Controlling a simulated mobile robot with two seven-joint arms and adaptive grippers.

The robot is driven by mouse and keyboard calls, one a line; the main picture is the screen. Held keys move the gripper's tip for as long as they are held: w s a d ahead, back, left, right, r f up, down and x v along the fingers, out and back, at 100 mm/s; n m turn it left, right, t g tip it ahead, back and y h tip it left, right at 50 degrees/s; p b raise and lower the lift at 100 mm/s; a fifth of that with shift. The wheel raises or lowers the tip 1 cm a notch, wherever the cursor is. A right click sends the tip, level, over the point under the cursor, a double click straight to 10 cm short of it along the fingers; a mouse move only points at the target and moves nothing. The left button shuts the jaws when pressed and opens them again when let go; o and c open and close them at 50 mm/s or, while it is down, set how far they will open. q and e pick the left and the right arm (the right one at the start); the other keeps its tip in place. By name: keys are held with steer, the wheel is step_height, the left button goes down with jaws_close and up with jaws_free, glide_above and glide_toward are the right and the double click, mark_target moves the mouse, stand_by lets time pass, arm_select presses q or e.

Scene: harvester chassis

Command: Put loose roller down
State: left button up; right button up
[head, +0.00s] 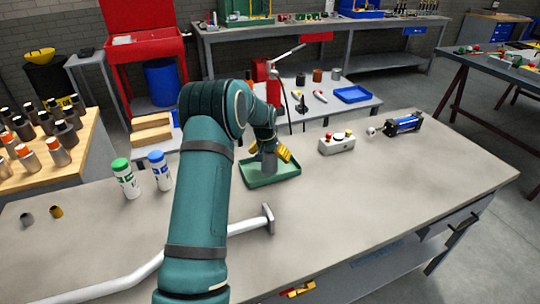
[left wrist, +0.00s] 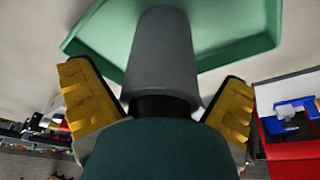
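The loose roller, a grey cylinder (head: 268,166), stands roughly upright at the green tray (head: 290,174) on the workbench. In the left wrist view the roller (left wrist: 162,55) fills the middle, with a dark narrower part at its near end and the tray (left wrist: 100,30) behind it. My left gripper (head: 270,153) is around the roller from above. Its yellow fingers (left wrist: 160,95) are spread, with a visible gap on each side of the roller. Whether the roller's lower end rests on the tray floor is hard to tell. My right gripper is not in view.
A green-capped bottle (head: 126,180) and a blue-capped bottle (head: 160,171) stand left of my arm. A white bent bar (head: 248,225) lies in front of the tray. A grey button box (head: 337,144) and a blue cylinder part (head: 403,125) are to the right. The bench's right front is clear.

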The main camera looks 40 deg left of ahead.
arm_select(q)
steer(key=shift+r, duration=0.2)
steer(key=p+v, duration=0.2)
steer(key=v, duration=1)
steer(key=shift+f, duration=0.2)
